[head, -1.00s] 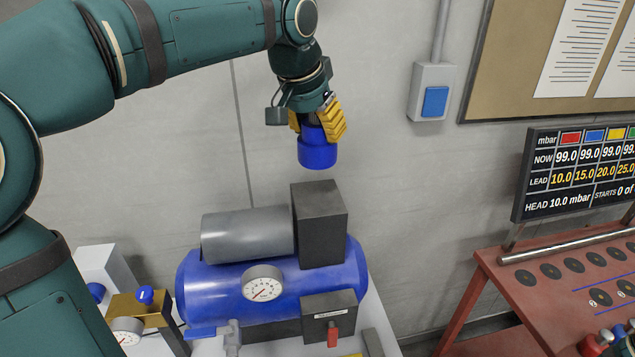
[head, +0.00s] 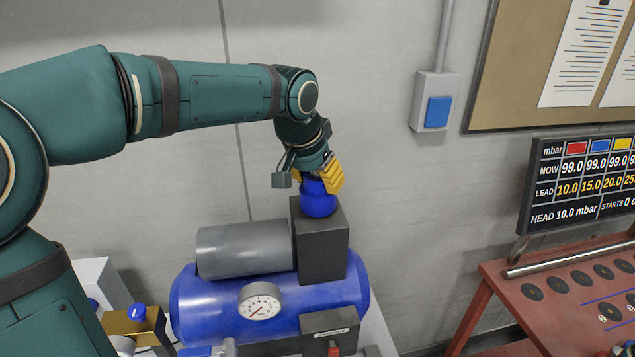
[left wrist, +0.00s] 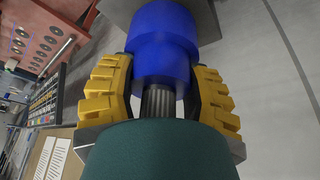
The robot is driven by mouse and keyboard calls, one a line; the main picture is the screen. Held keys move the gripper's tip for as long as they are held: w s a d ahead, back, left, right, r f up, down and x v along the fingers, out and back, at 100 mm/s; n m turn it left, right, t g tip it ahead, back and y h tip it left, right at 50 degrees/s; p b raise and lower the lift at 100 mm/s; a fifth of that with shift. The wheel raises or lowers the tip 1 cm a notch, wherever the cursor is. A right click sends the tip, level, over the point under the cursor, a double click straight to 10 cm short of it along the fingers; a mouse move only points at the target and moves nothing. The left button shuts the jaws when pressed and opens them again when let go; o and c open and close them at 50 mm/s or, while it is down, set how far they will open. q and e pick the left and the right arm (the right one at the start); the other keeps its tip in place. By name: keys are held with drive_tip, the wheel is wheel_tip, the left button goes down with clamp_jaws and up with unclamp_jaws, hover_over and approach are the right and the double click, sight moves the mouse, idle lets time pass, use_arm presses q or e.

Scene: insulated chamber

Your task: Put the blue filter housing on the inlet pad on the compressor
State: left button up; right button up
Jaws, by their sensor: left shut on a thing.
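The blue filter housing (head: 318,201) is held upright in my left gripper (head: 322,180), whose yellow fingers close on its narrower upper part. The housing also shows in the left wrist view (left wrist: 163,45) between the two yellow fingers of the gripper (left wrist: 162,85). In the head view its lower end is at the top of the dark grey block (head: 322,250) on the compressor (head: 205,308). I cannot tell whether it touches the block. The inlet pad is not clearly visible; the housing covers part of the block's top. My right gripper is not in view.
A grey cylinder (head: 245,249) lies on the blue tank beside the block, with a round gauge (head: 260,301) in front. A red bench (head: 560,290) with a display (head: 585,180) stands at the right. The grey wall (head: 400,190) is behind.

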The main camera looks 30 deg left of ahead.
use_arm(q)
drive_tip(key=shift+f, duration=0.4)
drive_tip(key=shift+f, duration=0.15)
drive_tip(key=o, duration=1.2)
drive_tip(key=v, duration=1.2)
drive_tip(key=shift+p, duration=0.45)
